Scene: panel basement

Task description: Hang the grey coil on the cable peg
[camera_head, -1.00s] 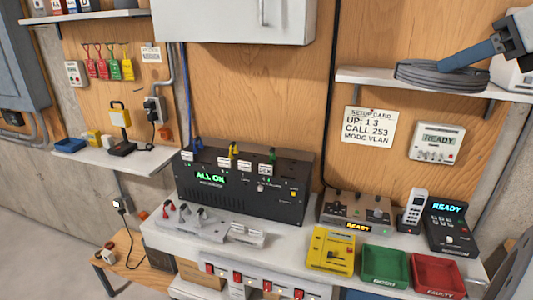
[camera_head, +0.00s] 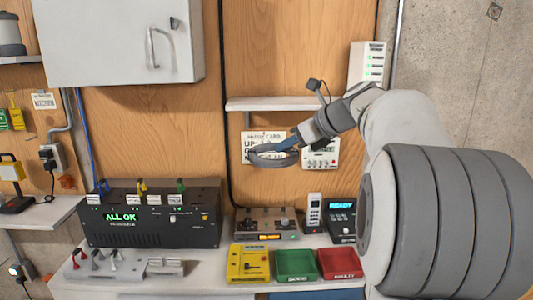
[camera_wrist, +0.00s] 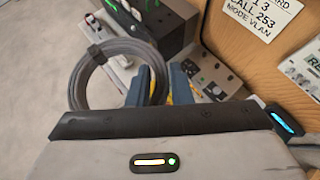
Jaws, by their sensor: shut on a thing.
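My gripper (camera_head: 288,147) is shut on the grey coil (camera_head: 266,160) and holds it in the air, in front of the setup card and below the wall shelf. In the head view the coil looks nearly flat. In the wrist view the grey coil (camera_wrist: 76,78) is a round loop with a dark band at its top left, and its right side passes at the blue fingers of my gripper (camera_wrist: 156,88). I cannot make out the cable peg for certain in either view.
The wall shelf (camera_head: 275,103) is bare along its front, with a white device (camera_head: 367,64) at its right. Below are the black panel (camera_head: 150,228), the yellow box (camera_head: 247,263), the green tray (camera_head: 295,279) and the red tray (camera_head: 338,277). A grey cabinet (camera_head: 110,60) hangs upper left.

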